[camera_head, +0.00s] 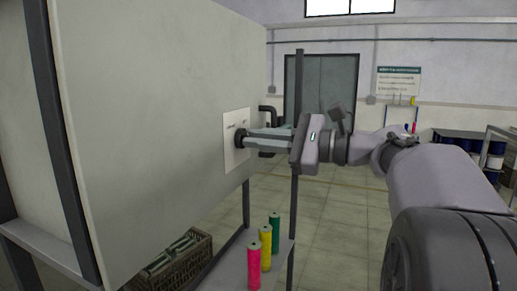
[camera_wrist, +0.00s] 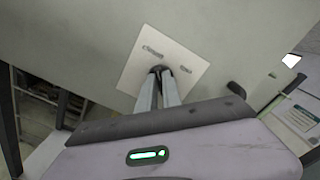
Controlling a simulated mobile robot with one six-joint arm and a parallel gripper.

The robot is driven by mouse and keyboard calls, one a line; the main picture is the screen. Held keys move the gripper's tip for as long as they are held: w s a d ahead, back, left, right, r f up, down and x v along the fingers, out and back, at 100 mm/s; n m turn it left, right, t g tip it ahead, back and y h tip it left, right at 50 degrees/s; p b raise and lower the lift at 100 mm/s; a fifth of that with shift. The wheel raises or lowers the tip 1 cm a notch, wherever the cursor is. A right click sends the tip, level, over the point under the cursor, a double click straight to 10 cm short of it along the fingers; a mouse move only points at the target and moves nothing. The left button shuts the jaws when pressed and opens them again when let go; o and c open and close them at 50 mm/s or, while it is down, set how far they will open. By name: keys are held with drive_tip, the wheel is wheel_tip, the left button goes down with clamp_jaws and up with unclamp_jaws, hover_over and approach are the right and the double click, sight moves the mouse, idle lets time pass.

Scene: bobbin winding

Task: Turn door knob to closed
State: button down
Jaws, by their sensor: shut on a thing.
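The door knob (camera_head: 240,138) is a small black knob on a pale square plate (camera_head: 230,152), set on a large grey-white panel (camera_head: 160,90). My gripper (camera_head: 246,138) reaches it from the right in the head view, with its fingers shut on the knob. In the wrist view my gripper (camera_wrist: 158,75) has both fingers meeting at the knob (camera_wrist: 157,69), which is mostly hidden between the fingertips. The plate (camera_wrist: 135,70) bears two small markings, one on each side of the knob; they are too small to read.
Pink (camera_head: 253,265), yellow (camera_head: 265,245) and green (camera_head: 275,228) thread spools stand on a ledge below the panel. A wicker basket (camera_head: 175,262) lies beneath. A dark handle (camera_head: 267,113) is at the panel's right edge. A grey door (camera_head: 325,90) is far behind, with open floor between.

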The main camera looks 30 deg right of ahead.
drive_tip(key=shift+r+n, duration=0.1)
drive_tip(key=shift+n, duration=0.2)
idle(0.4)
drive_tip(key=c, duration=1.5)
unclamp_jaws()
drive_tip(key=shift+s, duration=0.1)
drive_tip(key=b+v, duration=0.1)
drive_tip(key=v, duration=1.6)
drive_tip(key=shift+s+d+b, duration=0.1)
drive_tip(key=shift+d+b, duration=0.05)
drive_tip(key=shift+b, duration=0.25)
